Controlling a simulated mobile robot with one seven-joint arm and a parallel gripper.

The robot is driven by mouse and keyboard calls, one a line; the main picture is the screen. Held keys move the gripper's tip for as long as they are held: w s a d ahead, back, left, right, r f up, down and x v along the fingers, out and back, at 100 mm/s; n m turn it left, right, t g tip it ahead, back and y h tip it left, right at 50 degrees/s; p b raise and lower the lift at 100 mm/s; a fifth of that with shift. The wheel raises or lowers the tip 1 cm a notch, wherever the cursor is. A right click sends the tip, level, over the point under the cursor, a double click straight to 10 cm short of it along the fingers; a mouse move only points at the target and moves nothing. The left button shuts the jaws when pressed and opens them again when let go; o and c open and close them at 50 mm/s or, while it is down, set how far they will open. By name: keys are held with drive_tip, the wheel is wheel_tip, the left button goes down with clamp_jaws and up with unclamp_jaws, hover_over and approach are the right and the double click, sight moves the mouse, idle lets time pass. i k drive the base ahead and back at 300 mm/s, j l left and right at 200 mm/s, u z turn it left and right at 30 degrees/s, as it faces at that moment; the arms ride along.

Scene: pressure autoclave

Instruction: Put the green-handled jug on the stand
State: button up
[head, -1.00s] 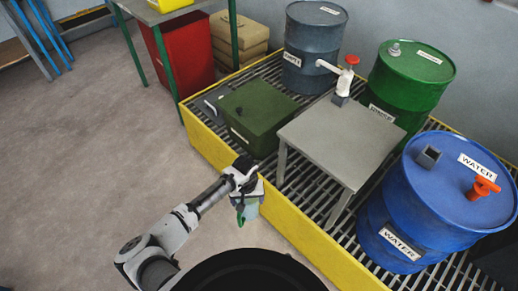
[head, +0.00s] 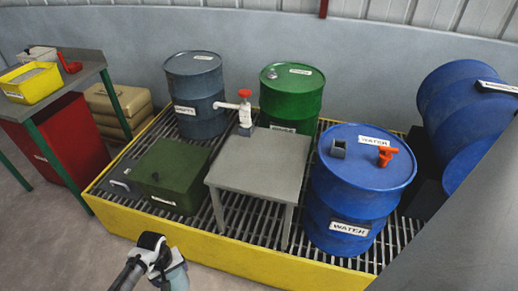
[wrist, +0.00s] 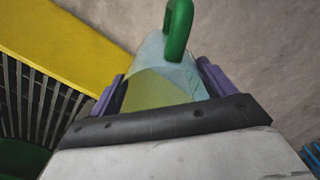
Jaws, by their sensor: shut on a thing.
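In the wrist view, my gripper (wrist: 160,95) is shut on the green-handled jug (wrist: 150,52), a pale translucent jug with a yellowish content and a green handle (wrist: 179,28). In the head view, my gripper (head: 160,262) is at the bottom, in front of the yellow-edged platform, with the jug (head: 178,277) partly cut off by the frame edge. The grey stand (head: 260,160), a low square table, stands on the grating behind and to the right of my gripper. A white pump tap with a red top (head: 245,108) is at its back left corner. The stand's top looks empty.
A yellow-edged grated platform (head: 250,250) carries a dark green box (head: 168,172), a grey drum (head: 196,95), a green drum (head: 291,98) and a blue water drum (head: 360,190) close to the stand's right. A grey surface (head: 455,225) fills the lower right.

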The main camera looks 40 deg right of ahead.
sight(289, 166)
drive_tip(key=j+z, duration=0.2)
drive_tip(key=j, duration=0.6)
drive_tip(key=z, duration=1.15)
